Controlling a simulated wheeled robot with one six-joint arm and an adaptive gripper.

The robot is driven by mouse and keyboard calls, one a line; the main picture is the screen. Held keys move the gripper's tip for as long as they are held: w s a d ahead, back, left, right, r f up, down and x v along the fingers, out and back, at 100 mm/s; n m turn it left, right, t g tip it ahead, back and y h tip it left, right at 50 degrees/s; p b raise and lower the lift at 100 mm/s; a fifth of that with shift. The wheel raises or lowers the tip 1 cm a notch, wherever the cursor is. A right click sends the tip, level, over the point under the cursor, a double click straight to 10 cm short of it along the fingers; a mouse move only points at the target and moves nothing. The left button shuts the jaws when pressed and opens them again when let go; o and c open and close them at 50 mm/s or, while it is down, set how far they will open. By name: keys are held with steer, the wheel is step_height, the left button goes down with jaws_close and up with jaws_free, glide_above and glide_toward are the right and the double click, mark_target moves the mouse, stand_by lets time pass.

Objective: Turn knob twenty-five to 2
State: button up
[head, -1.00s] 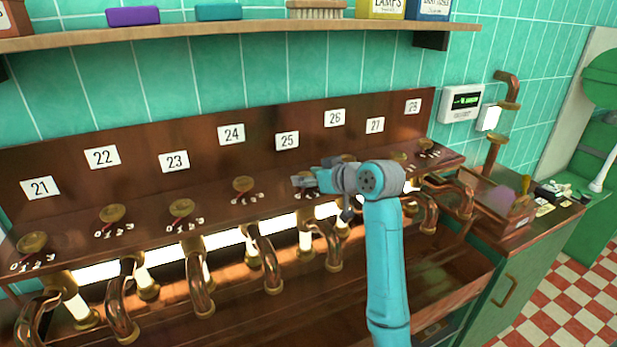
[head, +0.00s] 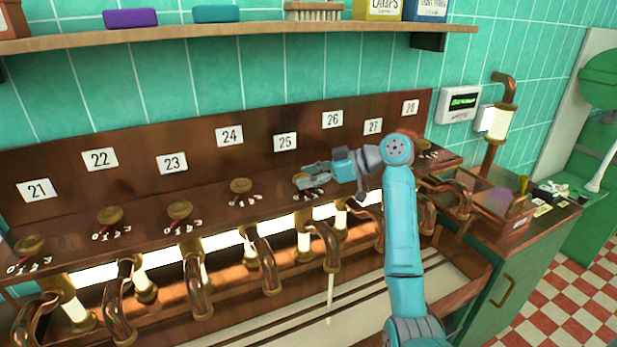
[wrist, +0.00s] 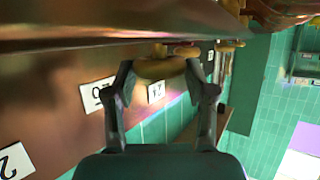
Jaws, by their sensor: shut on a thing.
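Label 25 (head: 285,142) is on the copper back panel above its brass knob. My gripper (head: 305,180) comes in from the right and is shut on that knob. In the wrist view the brass knob (wrist: 160,70) sits between my two grey fingers. The gripper hides much of the knob in the head view, and its pointer cannot be read. Part of its number scale (head: 312,194) shows just below. A thin pale stream (head: 329,295) falls from the copper spout (head: 326,240) below knob 25.
Knob 24 (head: 241,186) is just left, with more knobs and spouts along the copper bench. My arm covers the area below labels 26 and 27. A shelf (head: 240,36) runs above. A wall box with a green display (head: 461,103) is at the right.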

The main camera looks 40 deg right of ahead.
stand_by(0.3)
steer(key=o, duration=1.2)
steer(key=shift+c, duration=0.2)
steer(key=v, duration=1.2)
steer(key=shift+w+d, duration=0.1)
steer(key=shift+w, duration=0.05)
